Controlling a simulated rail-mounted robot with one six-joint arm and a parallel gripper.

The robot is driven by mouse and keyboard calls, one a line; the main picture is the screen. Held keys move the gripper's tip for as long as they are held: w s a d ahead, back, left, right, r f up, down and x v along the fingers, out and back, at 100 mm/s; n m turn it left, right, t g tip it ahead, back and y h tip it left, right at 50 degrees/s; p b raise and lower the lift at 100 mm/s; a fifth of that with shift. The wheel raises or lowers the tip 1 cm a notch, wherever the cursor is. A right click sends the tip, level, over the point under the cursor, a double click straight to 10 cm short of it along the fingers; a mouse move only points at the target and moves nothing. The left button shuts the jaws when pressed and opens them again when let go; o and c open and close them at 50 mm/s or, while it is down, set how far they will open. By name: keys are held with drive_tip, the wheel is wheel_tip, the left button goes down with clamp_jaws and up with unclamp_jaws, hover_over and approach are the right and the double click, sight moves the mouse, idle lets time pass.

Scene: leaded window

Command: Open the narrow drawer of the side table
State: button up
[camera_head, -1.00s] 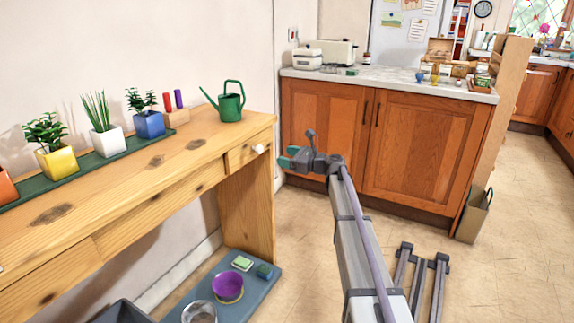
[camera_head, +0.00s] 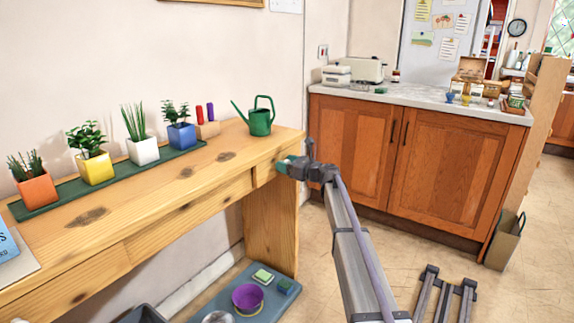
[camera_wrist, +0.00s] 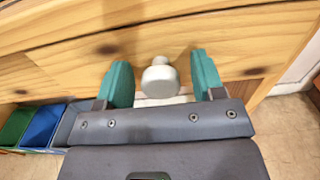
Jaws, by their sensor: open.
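The side table (camera_head: 150,200) is pale knotty wood and stands at the left in the head view. Its narrow drawer (camera_head: 264,172) is at the right end of the front, beside a longer drawer front (camera_head: 190,215), and looks shut. In the wrist view the narrow drawer's round white knob (camera_wrist: 160,78) sits between the two green fingertips. My gripper (camera_wrist: 160,82) is open, with a finger on each side of the knob and a gap to both. In the head view my gripper (camera_head: 285,166) is at the drawer front and hides the knob.
A green watering can (camera_head: 261,121) and several potted plants stand on the tabletop. A blue-grey low shelf (camera_head: 262,300) below holds a purple bowl (camera_head: 247,298). A wooden cabinet (camera_head: 400,160) stands behind my arm.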

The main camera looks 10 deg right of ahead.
drive_tip(key=shift+c, duration=0.4)
clamp_jaws()
